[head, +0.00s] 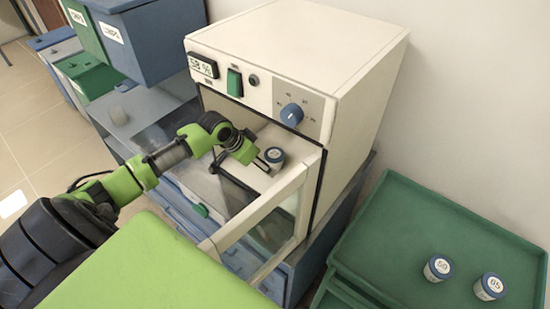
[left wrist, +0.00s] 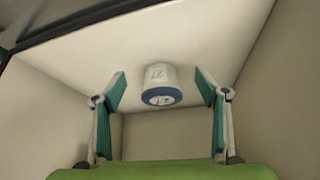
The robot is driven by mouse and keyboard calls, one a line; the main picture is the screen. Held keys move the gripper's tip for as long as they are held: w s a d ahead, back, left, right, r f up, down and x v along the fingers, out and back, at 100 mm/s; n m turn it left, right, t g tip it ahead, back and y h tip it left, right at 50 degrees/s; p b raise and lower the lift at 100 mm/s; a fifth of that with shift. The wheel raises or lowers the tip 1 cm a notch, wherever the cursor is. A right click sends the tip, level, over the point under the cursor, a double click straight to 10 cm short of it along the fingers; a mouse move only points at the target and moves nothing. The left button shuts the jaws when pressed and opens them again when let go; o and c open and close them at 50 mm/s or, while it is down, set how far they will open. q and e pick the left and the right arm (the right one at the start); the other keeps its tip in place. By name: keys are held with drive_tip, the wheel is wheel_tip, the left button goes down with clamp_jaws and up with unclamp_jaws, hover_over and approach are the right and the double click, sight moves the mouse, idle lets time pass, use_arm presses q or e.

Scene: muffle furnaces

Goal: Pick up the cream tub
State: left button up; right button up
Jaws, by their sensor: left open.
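The cream tub (head: 274,157) with a blue lid stands inside the open chamber of the cream furnace (head: 300,60). My left gripper (head: 243,164) reaches into the chamber from the left. Its fingers are open, with visible gaps between them and the tub in the wrist view (left wrist: 161,90). Whether the tub is fully between the fingertips or just beyond them I cannot tell. My right gripper is not in view.
The furnace's open door (head: 262,214) juts out in front of the chamber, beside my arm. Blue and green bins (head: 150,40) stand at the back left.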

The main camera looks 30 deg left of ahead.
sight(274, 155)
use_arm(q)
drive_tip(key=shift+w+d, duration=0.1)
drive_tip(key=shift+w, duration=0.3)
drive_tip(key=shift+w+d+r, duration=0.1)
drive_tip(key=shift+w, duration=0.15)
drive_tip(key=w, duration=0.1)
drive_tip(key=w+d+p, duration=0.1)
drive_tip(key=w, duration=0.1)
drive_tip(key=shift+w, duration=0.3)
drive_tip(key=shift+w+d+f+p, duration=0.15)
drive_tip(key=shift+w+f+p, duration=0.2)
drive_tip(key=shift+f, duration=0.2)
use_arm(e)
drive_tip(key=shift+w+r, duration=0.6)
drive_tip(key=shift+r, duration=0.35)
use_arm(q)
drive_tip(key=shift+s, duration=0.1)
drive_tip(key=c, duration=1.3)
